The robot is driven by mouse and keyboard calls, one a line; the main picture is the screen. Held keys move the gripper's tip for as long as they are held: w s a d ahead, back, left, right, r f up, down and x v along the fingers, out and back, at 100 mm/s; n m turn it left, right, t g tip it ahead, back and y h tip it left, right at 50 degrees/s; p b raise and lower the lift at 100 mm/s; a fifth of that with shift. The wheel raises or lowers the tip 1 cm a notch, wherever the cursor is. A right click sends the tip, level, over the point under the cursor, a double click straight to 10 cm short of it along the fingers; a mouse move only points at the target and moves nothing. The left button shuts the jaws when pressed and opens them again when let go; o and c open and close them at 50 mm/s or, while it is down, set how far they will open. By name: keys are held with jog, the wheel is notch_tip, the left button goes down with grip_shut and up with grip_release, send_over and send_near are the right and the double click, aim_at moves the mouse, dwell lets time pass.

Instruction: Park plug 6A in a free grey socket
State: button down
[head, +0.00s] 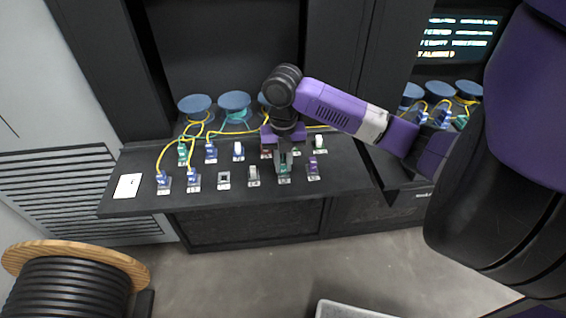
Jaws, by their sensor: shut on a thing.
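My gripper (283,158) reaches down over the black bench, its fingers shut on a small teal plug (284,171) in the front row. The plug is at or just above its socket; I cannot tell whether it is seated. Its label is too small to read, so I cannot confirm that it is 6A. A grey socket (223,180) in the front row looks empty. A grey piece (253,176) stands between it and the teal plug. My gripper partly hides the back row behind it.
Blue plugs (193,180) with yellow cables stand at the left of the front row, a purple plug (313,168) at the right. The back row holds green, blue, white and red pieces. Blue spools (235,102) stand behind. A white card (127,186) lies on the bench (345,180).

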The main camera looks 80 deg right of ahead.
jog(key=c, duration=1.3)
grip_release()
jog(key=shift+r+b, duration=0.45)
jog(key=shift+r, duration=3.5)
